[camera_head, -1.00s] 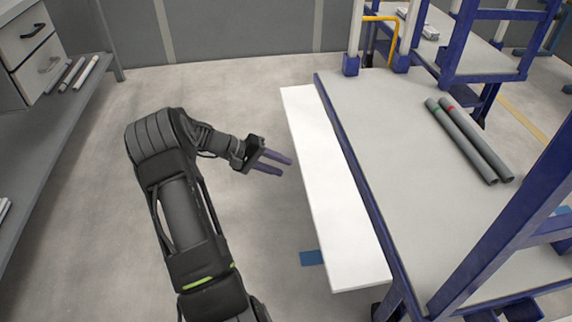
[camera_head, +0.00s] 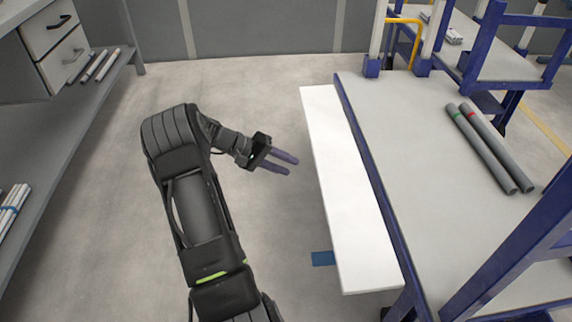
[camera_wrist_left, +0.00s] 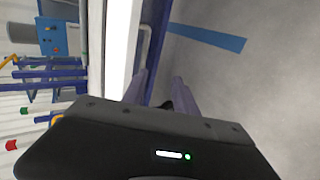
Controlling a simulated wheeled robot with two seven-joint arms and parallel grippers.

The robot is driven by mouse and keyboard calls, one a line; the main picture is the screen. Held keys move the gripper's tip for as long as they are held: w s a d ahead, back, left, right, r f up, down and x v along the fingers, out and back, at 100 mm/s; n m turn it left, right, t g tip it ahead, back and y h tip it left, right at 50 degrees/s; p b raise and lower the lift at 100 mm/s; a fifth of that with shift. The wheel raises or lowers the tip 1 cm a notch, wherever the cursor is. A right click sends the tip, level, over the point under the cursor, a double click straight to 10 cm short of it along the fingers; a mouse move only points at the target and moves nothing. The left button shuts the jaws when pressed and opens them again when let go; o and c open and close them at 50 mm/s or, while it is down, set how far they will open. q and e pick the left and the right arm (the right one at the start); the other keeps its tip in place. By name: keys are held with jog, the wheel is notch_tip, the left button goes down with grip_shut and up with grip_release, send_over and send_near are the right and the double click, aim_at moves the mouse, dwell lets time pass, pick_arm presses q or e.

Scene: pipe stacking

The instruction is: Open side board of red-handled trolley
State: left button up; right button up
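The trolley has a blue frame and a grey deck (camera_head: 400,130). A white side board (camera_head: 350,200) runs along its left edge, swung out from the deck; its exact tilt is hard to tell. My left gripper (camera_head: 293,165) is open and empty, left of the board and apart from it, its purple fingers pointing toward it. In the left wrist view the open fingers (camera_wrist_left: 160,92) show a gap, and the white board (camera_wrist_left: 120,45) lies to their left. No red handle shows. My right gripper is not in view.
Two grey pipes (camera_head: 490,148) lie on the deck's right side. A yellow handle (camera_head: 404,40) stands behind the deck. A bench with drawers (camera_head: 62,45) and several pipes (camera_head: 95,65) stands at left. The floor between is clear, with a blue mark (camera_head: 322,258).

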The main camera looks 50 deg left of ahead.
pick_arm(q)
jog(key=p+v, duration=0.2)
jog(key=v, duration=0.5)
jog(key=shift+s, duration=0.2)
jog(key=shift+a+r, duration=0.15)
